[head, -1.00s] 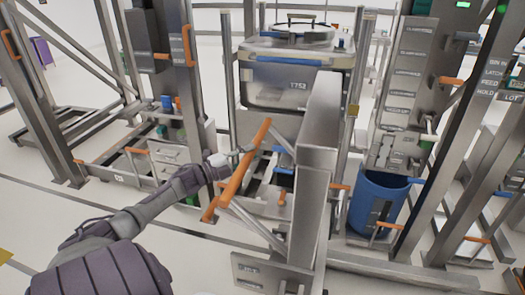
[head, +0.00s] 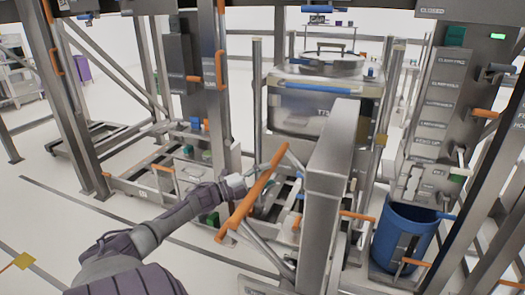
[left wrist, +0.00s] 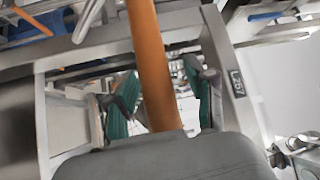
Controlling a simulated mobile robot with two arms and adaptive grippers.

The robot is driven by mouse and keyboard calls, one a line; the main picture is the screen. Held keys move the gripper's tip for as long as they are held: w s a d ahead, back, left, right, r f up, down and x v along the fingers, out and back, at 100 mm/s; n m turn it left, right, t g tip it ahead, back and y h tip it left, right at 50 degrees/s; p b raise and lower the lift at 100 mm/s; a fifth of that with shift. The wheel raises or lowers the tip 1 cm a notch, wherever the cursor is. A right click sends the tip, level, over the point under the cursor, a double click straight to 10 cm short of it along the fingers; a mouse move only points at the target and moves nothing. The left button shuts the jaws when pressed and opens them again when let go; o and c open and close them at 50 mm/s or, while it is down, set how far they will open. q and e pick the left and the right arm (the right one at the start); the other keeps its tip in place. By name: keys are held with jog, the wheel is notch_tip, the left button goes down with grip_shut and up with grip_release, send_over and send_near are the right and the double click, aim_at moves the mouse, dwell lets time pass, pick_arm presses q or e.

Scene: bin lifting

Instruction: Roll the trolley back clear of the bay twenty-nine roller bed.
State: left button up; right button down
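The trolley (head: 328,190) is a grey steel frame with a tall box-shaped upright and a slanted orange handle (head: 262,190) on its left side. It stands in front of the roller bed bay, and a lidded steel bin (head: 292,105) shows behind it. My left gripper (head: 256,173) is at the handle. In the left wrist view the orange bar runs between the green-padded fingers (left wrist: 160,100), with gaps showing on both sides, so the fingers look open around it. Whether the trolley touches the roller bed is hidden behind the upright. My right gripper is out of view.
A blue bucket (head: 402,240) stands to the right of the trolley, beside a labelled control column (head: 437,110). Steel posts and a low frame (head: 150,185) stand to the left.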

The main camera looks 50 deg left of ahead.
pick_arm(q)
jog(key=shift+s+a+f, duration=0.2)
jog(key=shift+s+a, duration=0.2)
jog(key=shift+s, duration=0.15)
jog(key=v, duration=1.1)
jog(key=shift+s+d, duration=0.1)
jog(key=shift+c, duration=0.2)
